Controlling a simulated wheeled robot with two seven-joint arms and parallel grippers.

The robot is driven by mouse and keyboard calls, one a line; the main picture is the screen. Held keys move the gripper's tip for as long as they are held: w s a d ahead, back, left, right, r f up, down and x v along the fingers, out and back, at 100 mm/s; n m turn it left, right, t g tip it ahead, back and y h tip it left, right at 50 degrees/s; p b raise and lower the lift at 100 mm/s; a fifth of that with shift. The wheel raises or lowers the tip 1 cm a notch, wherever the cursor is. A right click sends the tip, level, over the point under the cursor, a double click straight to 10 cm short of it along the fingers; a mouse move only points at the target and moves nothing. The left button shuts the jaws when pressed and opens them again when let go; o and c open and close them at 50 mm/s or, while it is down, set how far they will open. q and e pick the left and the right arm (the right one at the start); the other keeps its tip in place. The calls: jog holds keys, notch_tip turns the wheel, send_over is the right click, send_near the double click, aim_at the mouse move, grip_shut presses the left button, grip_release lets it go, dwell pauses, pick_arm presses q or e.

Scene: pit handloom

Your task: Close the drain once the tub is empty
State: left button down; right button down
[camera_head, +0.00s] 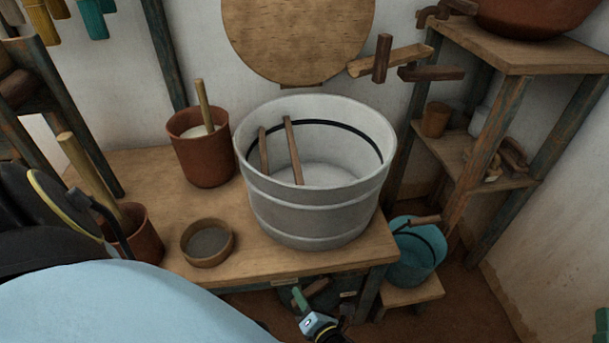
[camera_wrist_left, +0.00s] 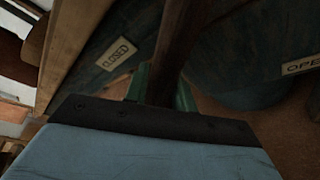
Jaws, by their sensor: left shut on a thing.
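The grey-white tub (camera_head: 315,205) stands upright on the wooden table. Its pale floor shows with no water surface that I can make out, and two wooden sticks (camera_head: 293,150) lean inside. My left gripper (camera_head: 306,302) is low at the table's front edge, below the tub. In the left wrist view its green fingers (camera_wrist_left: 163,88) are shut on a dark wooden drain lever (camera_wrist_left: 173,45). A CLOSED label (camera_wrist_left: 108,54) lies left of the lever and an OPEN label (camera_wrist_left: 303,65) farther right. The drain outlet is hidden.
On the table (camera_head: 145,170) stand a brown pot (camera_head: 205,160) with a stick and a shallow bowl (camera_head: 208,243). A teal bucket (camera_head: 416,253) sits on a low stool (camera_head: 412,293) at the right. A wooden shelf (camera_head: 535,55) stands behind it.

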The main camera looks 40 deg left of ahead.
pick_arm(q)
jog(key=c, duration=1.2)
grip_release()
jog(key=shift+o, duration=0.2)
jog(key=shift+d, duration=0.15)
jog(key=shift+s+d+r, duration=0.1)
jog(key=shift+s+d, duration=0.05)
jog(key=shift+d, duration=0.15)
jog(key=v, duration=1.2)
jog(key=shift+d, duration=0.15)
pick_arm(e)
jog(key=shift+w+d+f+g+h, duration=0.1)
jog(key=shift+f+g+h, duration=0.25)
jog(key=shift+f, duration=0.35)
pick_arm(q)
jog(key=shift+s, duration=0.1)
